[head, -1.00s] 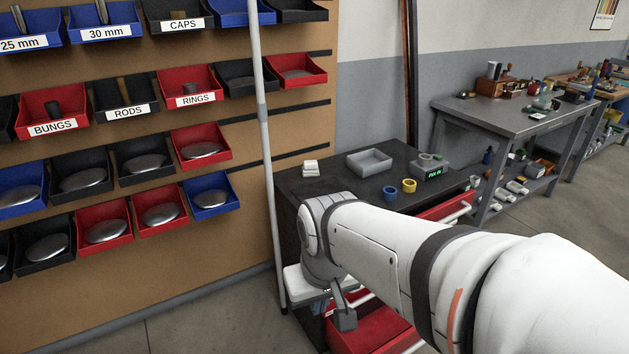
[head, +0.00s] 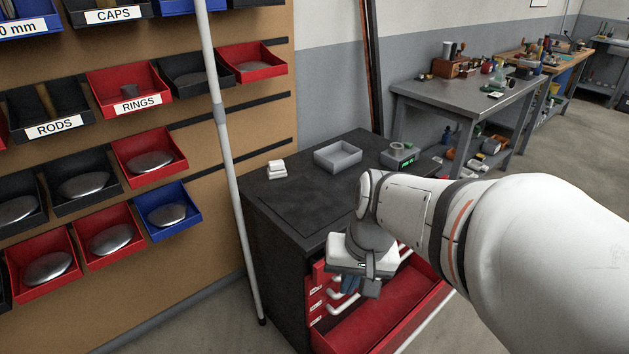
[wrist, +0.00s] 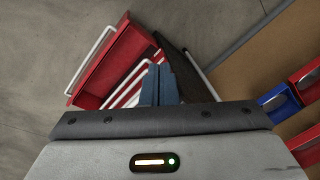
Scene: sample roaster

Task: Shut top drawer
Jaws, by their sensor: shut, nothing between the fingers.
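The black-topped cabinet (head: 300,200) has red drawer fronts with white handles; the left ends of several fronts (head: 317,285) show in the head view. A red drawer (head: 385,320) low on the cabinet stands open. It also shows in the wrist view (wrist: 115,65), with a long white handle along its outer edge. My wrist and arm hide much of the upper fronts, so I cannot tell how far the top drawer is out. My gripper (head: 348,284), with blue fingers, is shut and empty in front of the upper fronts. Its fingers (wrist: 160,85) overlap the handles in the wrist view.
On the cabinet top are a grey tray (head: 338,157), a small white stack (head: 277,170) and a device with a green display (head: 400,155). A pale pole (head: 228,160) stands at the cabinet's left, before the bin wall. A grey workbench (head: 470,95) stands behind.

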